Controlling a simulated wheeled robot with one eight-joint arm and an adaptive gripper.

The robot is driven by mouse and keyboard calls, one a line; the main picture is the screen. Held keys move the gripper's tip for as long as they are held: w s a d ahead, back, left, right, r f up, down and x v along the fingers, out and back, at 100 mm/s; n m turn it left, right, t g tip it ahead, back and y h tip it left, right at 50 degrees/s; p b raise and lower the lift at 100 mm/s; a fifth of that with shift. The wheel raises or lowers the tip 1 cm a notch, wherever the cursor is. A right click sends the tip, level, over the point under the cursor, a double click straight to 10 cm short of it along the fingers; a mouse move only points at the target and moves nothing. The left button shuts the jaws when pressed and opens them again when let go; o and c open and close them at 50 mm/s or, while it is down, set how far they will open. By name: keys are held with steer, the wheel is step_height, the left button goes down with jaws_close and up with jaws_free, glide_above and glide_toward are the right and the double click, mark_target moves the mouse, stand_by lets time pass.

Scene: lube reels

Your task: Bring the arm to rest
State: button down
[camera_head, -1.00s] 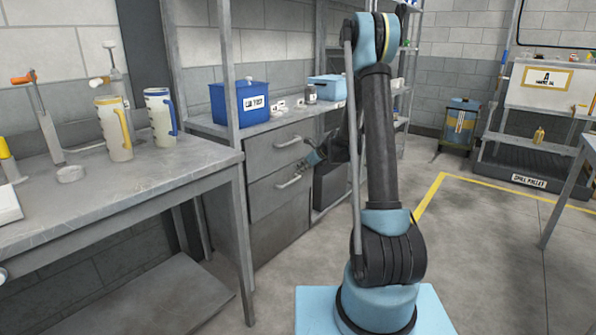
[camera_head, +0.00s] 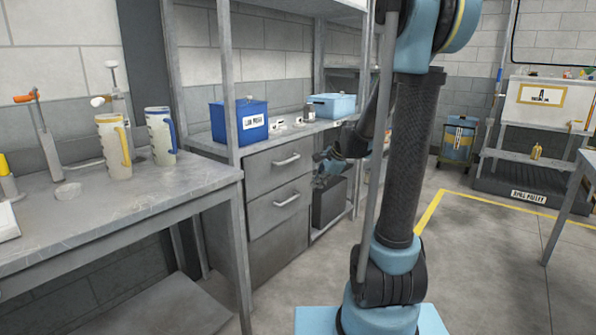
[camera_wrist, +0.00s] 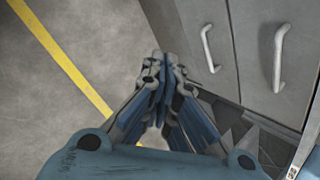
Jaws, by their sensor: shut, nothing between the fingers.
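My gripper (camera_wrist: 158,85) is shut and empty in the wrist view, its fingertips together above the grey floor beside the cabinet. In the head view my gripper (camera_head: 320,180) is small and partly dark, in front of the cabinet's right side, left of my upright arm. My arm (camera_head: 412,160) stands tall on its light blue base, its upper joint reaching the top of the picture. Part of the forearm is hidden behind the upright link.
A grey drawer cabinet (camera_head: 280,230) with handles stands close by my gripper. A blue bin (camera_head: 230,122) and a light blue box (camera_head: 333,104) sit on the counter. Left, a metal workbench (camera_head: 120,205) holds two jugs. Open floor with a yellow line (camera_head: 430,212) lies to the right.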

steer(key=s+d+f+n+h, duration=0.1)
steer(key=s+d+n, duration=0.2)
steer(key=s, duration=0.7)
steer(key=s+d+f+n+g+h, duration=0.1)
steer(key=s+d+f+n+h, duration=0.1)
steer(key=s+d+n, duration=0.2)
steer(key=s+d+f+n+g+h, duration=0.1)
steer(key=s+d+n, duration=0.3)
steer(key=s, duration=1.4)
steer(key=f+n, duration=0.1)
steer(key=n, duration=0.3)
steer(key=shift+h, duration=0.3)
steer(key=shift+f, duration=0.1)
